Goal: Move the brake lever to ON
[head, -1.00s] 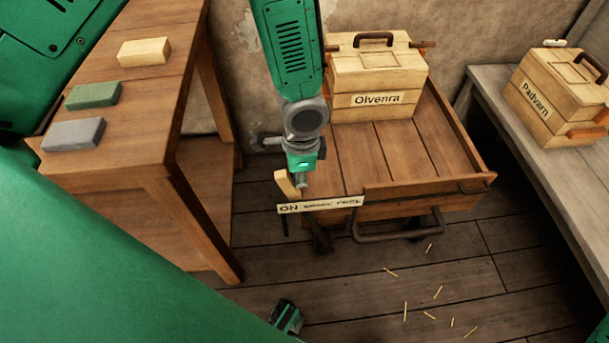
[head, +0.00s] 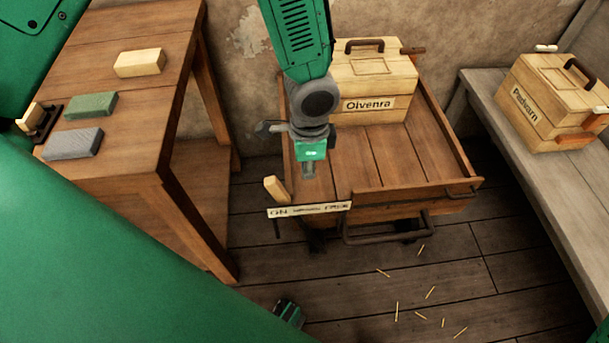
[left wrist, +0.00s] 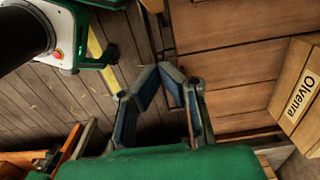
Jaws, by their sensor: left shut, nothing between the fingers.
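The brake lever has a pale wooden handle (head: 276,188) at the cart's near left corner. It leans left, at the ON end of the label plate (head: 310,209); the plate's other lettering is too blurred to read surely. My left gripper (head: 308,168) is shut and empty, above and right of the handle with a visible gap between them. In the left wrist view its fingers (left wrist: 161,78) show over the cart edge and floor. I cannot clearly make out the lever there. My right gripper is not in view.
The wooden cart (head: 400,190) carries a crate labelled Olvenra (head: 372,85). A bench (head: 500,120) at right holds another crate (head: 555,100). A table (head: 140,150) at left holds several blocks. Small sticks lie on the open floor.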

